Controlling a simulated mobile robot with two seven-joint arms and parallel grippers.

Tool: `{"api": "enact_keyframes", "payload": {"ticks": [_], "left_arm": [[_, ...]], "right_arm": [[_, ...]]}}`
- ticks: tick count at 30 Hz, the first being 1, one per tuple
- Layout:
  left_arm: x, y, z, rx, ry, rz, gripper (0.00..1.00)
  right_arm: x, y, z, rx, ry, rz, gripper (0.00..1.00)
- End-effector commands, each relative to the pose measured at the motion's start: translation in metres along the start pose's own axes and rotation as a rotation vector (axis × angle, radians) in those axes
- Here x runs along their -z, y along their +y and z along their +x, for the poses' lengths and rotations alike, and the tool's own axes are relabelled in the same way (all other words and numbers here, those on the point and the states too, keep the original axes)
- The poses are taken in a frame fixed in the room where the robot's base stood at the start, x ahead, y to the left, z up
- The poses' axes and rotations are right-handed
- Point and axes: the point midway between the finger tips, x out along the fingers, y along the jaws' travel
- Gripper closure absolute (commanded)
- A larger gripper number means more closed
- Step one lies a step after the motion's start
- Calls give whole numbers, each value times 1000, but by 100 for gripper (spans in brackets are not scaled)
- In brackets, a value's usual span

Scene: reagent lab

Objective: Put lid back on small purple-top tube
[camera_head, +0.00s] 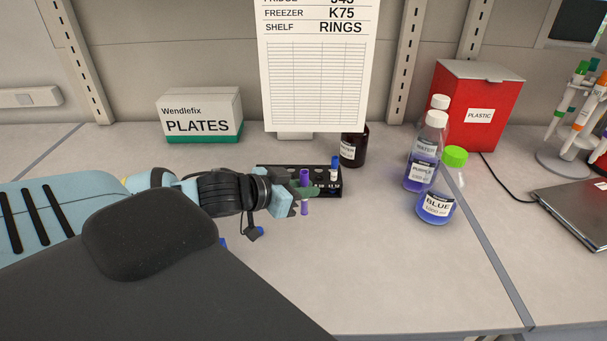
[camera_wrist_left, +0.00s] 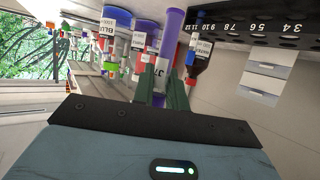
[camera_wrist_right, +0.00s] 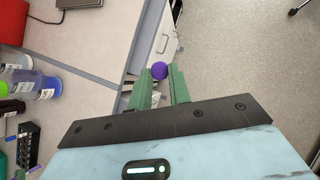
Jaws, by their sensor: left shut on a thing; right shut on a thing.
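My left gripper (camera_head: 304,192) is shut on the small purple tube (camera_head: 304,208), which stands about upright in front of the black rack (camera_head: 329,193). In the left wrist view the tube (camera_wrist_left: 171,35) is between the green fingers (camera_wrist_left: 163,88). Whether its top is open cannot be told. My right gripper (camera_wrist_right: 160,84) is shut on a round purple lid (camera_wrist_right: 159,70) at its fingertips in the right wrist view. The head view does not show the right gripper or the lid.
A blue-capped tube (camera_head: 335,168) stands in the rack. Behind it is a brown bottle (camera_head: 354,150). A purple bottle (camera_head: 422,172) and a green-capped blue bottle (camera_head: 438,203) stand to the right. The front middle of the bench is clear.

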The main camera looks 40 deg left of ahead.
Motion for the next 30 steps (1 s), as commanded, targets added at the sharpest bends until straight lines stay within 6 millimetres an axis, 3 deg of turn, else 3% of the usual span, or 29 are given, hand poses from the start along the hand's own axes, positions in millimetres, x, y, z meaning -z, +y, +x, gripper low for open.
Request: {"api": "enact_keyframes", "payload": {"ticks": [7,21,22,24,30], "left_arm": [[-5,20,-13,-2,1,-1,100],[-6,24,-16,0,1,0,100],[-6,24,-16,0,1,0,90],[-6,24,-16,0,1,0,99],[-6,24,-16,0,1,0,100]], "right_arm": [[0,0,-1,-1,-2,0,100],[-1,0,-1,0,-2,0,100],[-1,0,-1,0,-2,0,100],[-1,0,-1,0,-2,0,100],[-1,0,-1,0,-2,0,100]]}}
